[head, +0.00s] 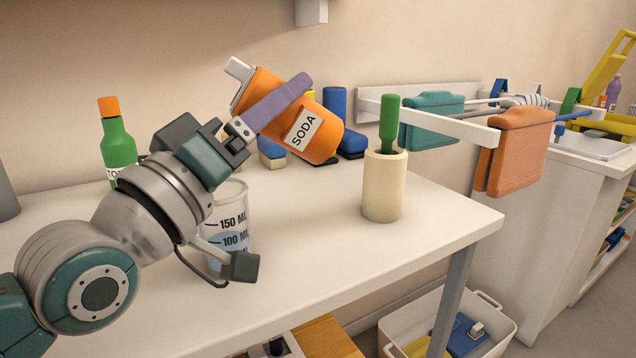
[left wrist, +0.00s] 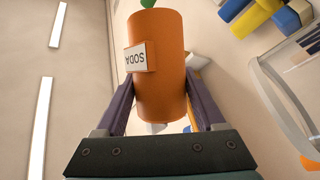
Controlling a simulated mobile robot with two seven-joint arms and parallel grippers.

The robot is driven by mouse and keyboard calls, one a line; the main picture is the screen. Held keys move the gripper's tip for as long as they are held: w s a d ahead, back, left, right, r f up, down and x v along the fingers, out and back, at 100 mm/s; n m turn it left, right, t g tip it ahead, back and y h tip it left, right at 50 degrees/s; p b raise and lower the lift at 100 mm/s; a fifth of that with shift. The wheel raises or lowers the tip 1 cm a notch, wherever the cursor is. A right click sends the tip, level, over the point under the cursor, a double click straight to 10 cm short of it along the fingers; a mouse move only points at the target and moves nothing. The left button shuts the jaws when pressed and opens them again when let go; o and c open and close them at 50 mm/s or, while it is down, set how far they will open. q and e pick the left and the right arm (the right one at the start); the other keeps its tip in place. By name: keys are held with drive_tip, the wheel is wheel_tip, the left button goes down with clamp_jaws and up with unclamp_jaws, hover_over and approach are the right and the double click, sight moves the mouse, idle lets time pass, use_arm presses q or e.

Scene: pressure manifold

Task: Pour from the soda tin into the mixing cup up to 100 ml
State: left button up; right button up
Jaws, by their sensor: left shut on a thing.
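The orange soda tin (head: 322,142) is held in the air above the table, tilted, with its white spout end at the upper left and its base at the lower right. My left gripper (head: 290,97) is shut around its side with purple fingers. In the left wrist view the tin (left wrist: 160,65) sits between both fingers (left wrist: 163,100). The clear mixing cup (head: 234,200) stands on the table below the tin's spout end, partly hidden by my left wrist. Bluish liquid in it appears near the 100 ML mark. No stream shows. My right gripper is not in view.
A green bottle with an orange cap (head: 118,145) stands left, behind my arm. A cream holder (head: 383,190) with a green-handled tool stands right of the cup. Blue items (head: 345,125) are behind the tin. A rail with teal and orange cloths (head: 515,150) is at right.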

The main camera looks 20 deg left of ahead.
use_arm(q)
drive_tip(key=shift+r+n+t+y+b, duration=0.3)
drive_tip(key=shift+r+n+t+b, duration=0.35)
drive_tip(key=shift+r, duration=0.3)
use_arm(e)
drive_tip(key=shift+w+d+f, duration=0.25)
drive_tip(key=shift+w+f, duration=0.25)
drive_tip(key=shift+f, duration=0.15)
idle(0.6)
